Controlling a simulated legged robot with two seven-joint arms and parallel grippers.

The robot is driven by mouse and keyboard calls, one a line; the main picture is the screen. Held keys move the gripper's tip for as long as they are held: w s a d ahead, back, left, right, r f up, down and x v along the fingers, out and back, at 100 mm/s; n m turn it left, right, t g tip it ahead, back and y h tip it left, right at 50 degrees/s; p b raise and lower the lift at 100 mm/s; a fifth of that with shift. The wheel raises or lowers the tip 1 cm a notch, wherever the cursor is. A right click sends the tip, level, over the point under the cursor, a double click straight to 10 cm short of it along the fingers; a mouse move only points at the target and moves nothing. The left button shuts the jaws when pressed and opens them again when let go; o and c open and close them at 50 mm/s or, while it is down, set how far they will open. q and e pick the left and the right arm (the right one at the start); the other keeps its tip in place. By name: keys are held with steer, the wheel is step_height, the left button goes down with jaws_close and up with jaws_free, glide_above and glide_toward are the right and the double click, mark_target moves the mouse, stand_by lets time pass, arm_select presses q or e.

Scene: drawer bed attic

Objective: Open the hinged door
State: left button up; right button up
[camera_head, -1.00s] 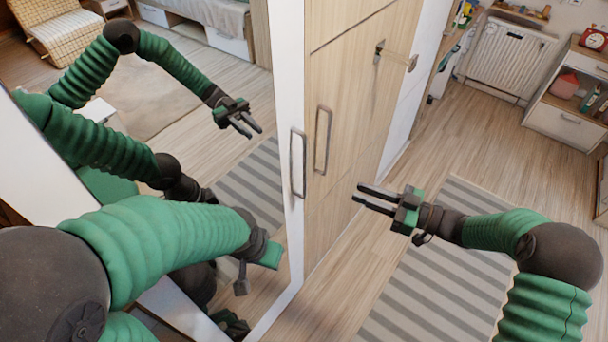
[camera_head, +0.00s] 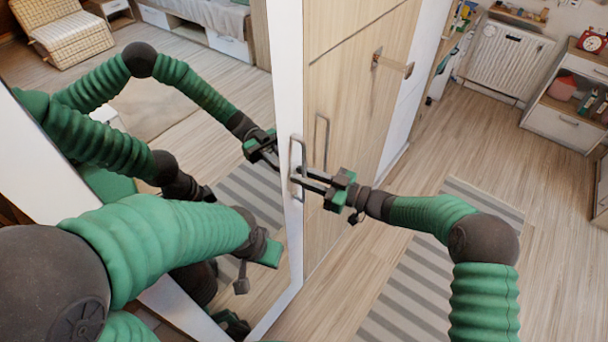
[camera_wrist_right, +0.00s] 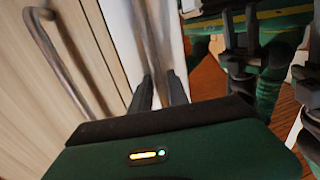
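The tall wardrobe has a mirrored hinged door (camera_head: 286,75) with a white edge, and its bar handle (camera_head: 298,160) stands near that edge. Beside it is a wooden door (camera_head: 345,110) with its own bar handle (camera_head: 321,142), which also shows at the left of the right wrist view (camera_wrist_right: 65,60). My right gripper (camera_head: 300,181) has its fingertips at the lower part of the mirrored door's handle.
The mirror reflects my arms and the room. A short peg or knob (camera_head: 393,65) sticks out from the wooden panel higher up. A striped rug (camera_head: 410,290) lies on the open wood floor at right. A shelf unit (camera_head: 565,115) and radiator (camera_head: 503,58) stand far off.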

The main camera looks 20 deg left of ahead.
steer(key=shift+d, duration=0.1)
jaws_close()
steer(key=shift+r, duration=0.2)
stand_by(1.1)
